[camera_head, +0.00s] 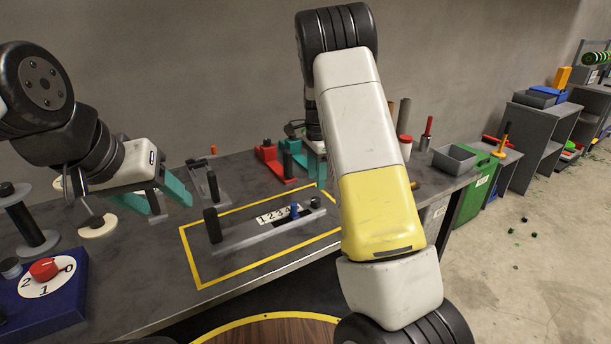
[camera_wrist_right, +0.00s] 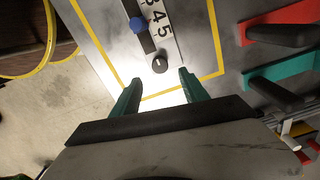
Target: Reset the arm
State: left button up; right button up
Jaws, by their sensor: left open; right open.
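My left gripper (camera_head: 158,200) is open and empty above the left part of the table, left of the yellow-outlined area. My right gripper (camera_wrist_right: 160,88) shows two green fingers spread apart with nothing between them in the right wrist view. In the head view my right arm hides most of it. A grey device (camera_head: 262,238) with a numbered strip and a blue slider (camera_head: 294,211) sits inside the yellow outline (camera_head: 222,280). Its black end knob (camera_wrist_right: 160,65) lies just beyond my right fingertips in the wrist view; I cannot tell the height gap.
A blue box (camera_head: 62,305) with a red dial stands at the front left, near a black spool (camera_head: 32,235). Red (camera_head: 272,160) and teal clamps stand at the back. A grey bin (camera_head: 454,159) is at the right end. The floor at right is mostly open.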

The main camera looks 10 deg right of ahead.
jog(key=shift+r, duration=0.1)
jog(key=s+a+r+n+t+y, duration=0.25)
jog(key=s+r+n, duration=0.45)
jog(key=s+r, duration=0.85)
jog(key=s+a+r+n+t, duration=0.1)
jog(key=s+n, duration=0.3)
jog(key=s, duration=0.4)
jog(key=s+a+r+n+t, duration=0.1)
jog(key=s+r+n+t, duration=0.1)
jog(key=s+n, duration=0.3)
jog(key=s, duration=0.4)
jog(key=shift+s+r+t, duration=0.15)
jog(key=shift+s+t, duration=0.15)
jog(key=shift+t, duration=0.05)
jog(key=shift+a, duration=0.1)
